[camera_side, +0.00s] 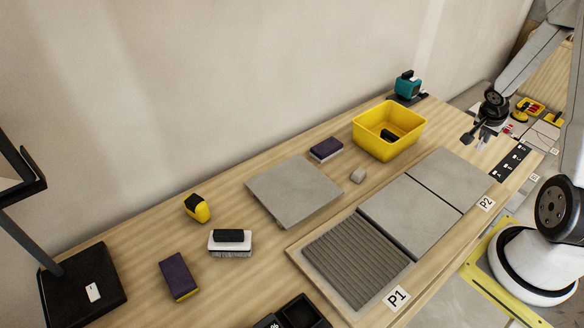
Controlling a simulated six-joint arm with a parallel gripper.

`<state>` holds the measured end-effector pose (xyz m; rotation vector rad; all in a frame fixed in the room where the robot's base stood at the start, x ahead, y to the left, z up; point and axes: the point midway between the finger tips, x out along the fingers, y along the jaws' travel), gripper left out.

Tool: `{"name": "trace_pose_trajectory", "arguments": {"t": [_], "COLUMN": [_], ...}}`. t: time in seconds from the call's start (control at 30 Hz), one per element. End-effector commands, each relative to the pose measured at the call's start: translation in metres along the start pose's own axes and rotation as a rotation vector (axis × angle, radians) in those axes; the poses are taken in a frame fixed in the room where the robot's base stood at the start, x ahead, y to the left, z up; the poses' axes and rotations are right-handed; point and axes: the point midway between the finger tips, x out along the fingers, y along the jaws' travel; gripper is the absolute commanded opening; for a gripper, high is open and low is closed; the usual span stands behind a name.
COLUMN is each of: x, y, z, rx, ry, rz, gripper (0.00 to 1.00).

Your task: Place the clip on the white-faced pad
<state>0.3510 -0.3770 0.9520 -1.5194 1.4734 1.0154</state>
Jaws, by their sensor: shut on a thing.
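My gripper (478,137) is at the right, above the far right end of the bench near the black strip with white marks. It is shut on the clip, which is small and hard to make out between the dark fingers. Pale flat pads (541,136) lie just right of the gripper, partly cut up by my arm. I cannot tell for certain which one is the white-faced pad. The gripper appears to be above the surface, apart from the pads.
A yellow bin (388,130) holds a dark object. Grey tiles (410,215) and a ribbed bed (355,258) lie at the front, by labels P1 and P2. A loose tile (294,190), brush (230,243), purple-topped blocks (179,276) and a teal tool (408,85) are spread along the bench.

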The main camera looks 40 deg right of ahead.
Motion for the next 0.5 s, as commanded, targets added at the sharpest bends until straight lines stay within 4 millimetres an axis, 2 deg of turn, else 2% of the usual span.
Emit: {"name": "trace_pose_trajectory", "arguments": {"t": [0.27, 0.5], "x": [-0.007, -0.024], "y": [-0.022, -0.069], "z": [0.01, 0.038], "rx": [-0.049, -0.159], "ry": [0.002, 0.005], "rz": [-0.02, -0.065], "gripper": [0.0, 0.0]}}
